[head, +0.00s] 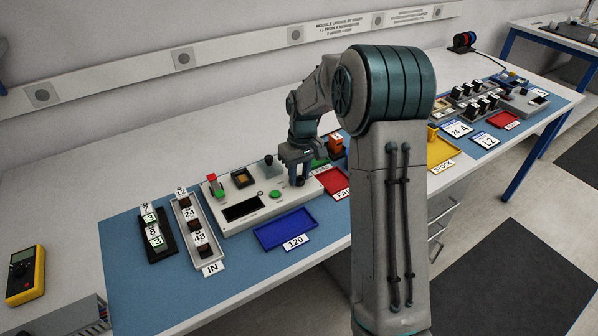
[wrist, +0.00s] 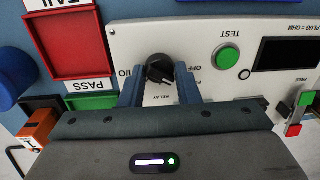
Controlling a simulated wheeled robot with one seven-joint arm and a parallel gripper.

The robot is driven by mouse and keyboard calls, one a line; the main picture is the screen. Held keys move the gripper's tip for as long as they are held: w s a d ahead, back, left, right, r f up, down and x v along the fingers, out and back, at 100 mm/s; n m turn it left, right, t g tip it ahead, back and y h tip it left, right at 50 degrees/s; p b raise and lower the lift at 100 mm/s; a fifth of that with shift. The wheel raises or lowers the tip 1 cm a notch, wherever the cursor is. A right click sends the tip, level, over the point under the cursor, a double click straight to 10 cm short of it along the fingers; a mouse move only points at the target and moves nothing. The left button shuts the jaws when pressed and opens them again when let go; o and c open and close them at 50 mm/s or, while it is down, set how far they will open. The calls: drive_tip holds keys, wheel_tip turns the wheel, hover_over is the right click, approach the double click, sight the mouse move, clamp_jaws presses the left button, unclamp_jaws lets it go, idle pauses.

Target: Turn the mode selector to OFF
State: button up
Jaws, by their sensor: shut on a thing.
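The mode selector (wrist: 159,70) is a round black knob on the light grey tester panel (wrist: 200,52). In the wrist view "OFF" is printed just right of it, "RELAY" below it, and a partly hidden label ending in "IO" shows at its left. My gripper (wrist: 160,82) has its two blue-grey fingers shut on the knob, one on each side. I cannot tell clearly which label the knob's pointer faces. In the head view my gripper (head: 300,178) is over the right end of the tester (head: 235,222) and hides the knob.
The green TEST button (wrist: 227,56) and dark display (wrist: 285,55) are on the same panel. A red tray (wrist: 75,42) and a green tray (wrist: 90,102) lie beside it. In the head view a blue tray (head: 285,230) is in front of the tester, with part holders (head: 190,230) at left.

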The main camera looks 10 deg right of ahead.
sight(301, 176)
drive_tip(key=shift+n+p, duration=0.45)
drive_tip(key=shift+n, duration=1.65)
drive_tip(key=o, duration=1)
drive_tip(key=shift+c, duration=0.2)
drive_tip(key=shift+r, duration=0.1)
wheel_tip(301, 176, up, 14)
drive_tip(key=shift+w+d, duration=0.35)
drive_tip(key=shift+f, duration=0.2)
